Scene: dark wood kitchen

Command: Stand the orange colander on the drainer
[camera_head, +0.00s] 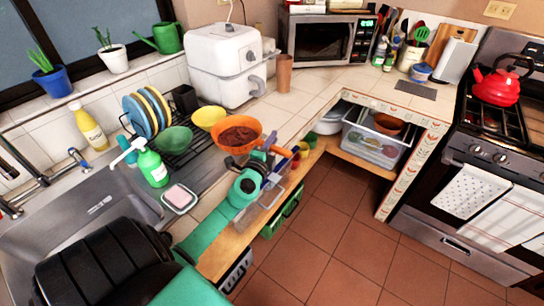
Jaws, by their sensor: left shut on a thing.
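The orange colander (227,148) is bowl-shaped, with a darker brown inside facing up. My left gripper (267,146) is shut on its right side. The colander appears just right of the black wire drainer (205,143), near the counter's front edge; I cannot tell whether it touches anything below. The drainer holds blue and yellow plates (146,112) on edge at its left, a green bowl (174,140) and a yellow bowl (208,117). The colander and the bowls hide part of the rack. My right gripper is not in view.
A green soap bottle (153,168) and a pink sponge in a dish (179,197) stand by the sink (95,205). A white air fryer (222,62) stands behind the drainer, and a brown cup (284,74) to its right. The counter right of the cup has free room.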

